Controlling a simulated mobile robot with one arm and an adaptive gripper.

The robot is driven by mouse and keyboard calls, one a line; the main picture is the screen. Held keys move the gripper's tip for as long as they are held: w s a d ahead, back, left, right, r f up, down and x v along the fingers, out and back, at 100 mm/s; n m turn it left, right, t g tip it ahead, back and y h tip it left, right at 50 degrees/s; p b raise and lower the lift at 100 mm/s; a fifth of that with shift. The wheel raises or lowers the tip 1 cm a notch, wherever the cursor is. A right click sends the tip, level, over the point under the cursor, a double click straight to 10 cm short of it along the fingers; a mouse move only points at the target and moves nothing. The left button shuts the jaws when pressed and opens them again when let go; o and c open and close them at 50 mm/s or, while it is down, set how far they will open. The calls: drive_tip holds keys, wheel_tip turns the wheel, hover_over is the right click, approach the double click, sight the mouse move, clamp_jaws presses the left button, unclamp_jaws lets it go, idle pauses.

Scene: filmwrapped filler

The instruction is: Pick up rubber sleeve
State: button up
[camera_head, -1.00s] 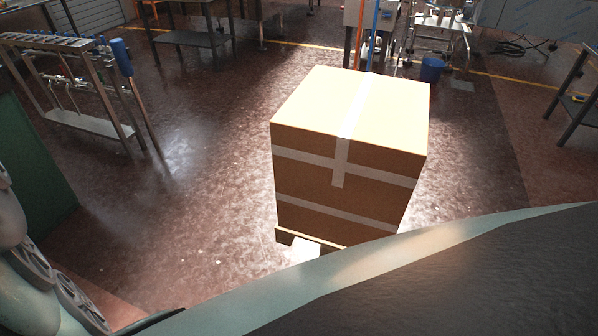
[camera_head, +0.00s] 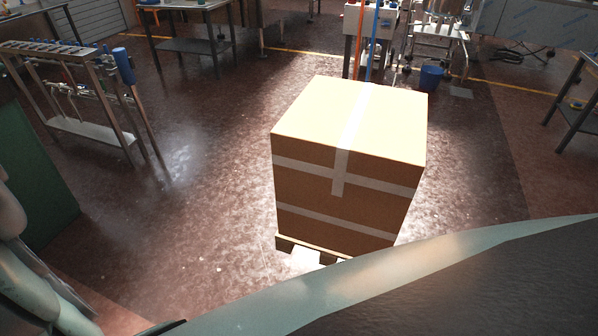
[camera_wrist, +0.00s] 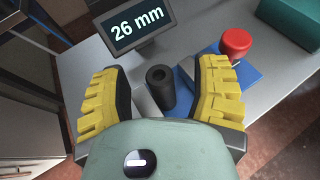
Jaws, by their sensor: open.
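A gap shows between the sleeve and each finger. The head view shows neither the sleeve nor the gripper's fingers.
Behind the sleeve stands a display (camera_wrist: 135,27) reading "26 mm". A red knob (camera_wrist: 236,43) and a blue plate (camera_wrist: 235,72) are at the right, near a green box (camera_wrist: 292,20). A taped cardboard box (camera_head: 340,165) stands on a pallet (camera_head: 300,252) on the floor.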

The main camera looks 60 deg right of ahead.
drive_tip(key=shift+a+f, duration=0.2)
drive_tip(key=shift+a, duration=0.2)
drive_tip(key=shift+o, duration=0.3)
drive_tip(key=shift+d, duration=0.1)
clamp_jaws()
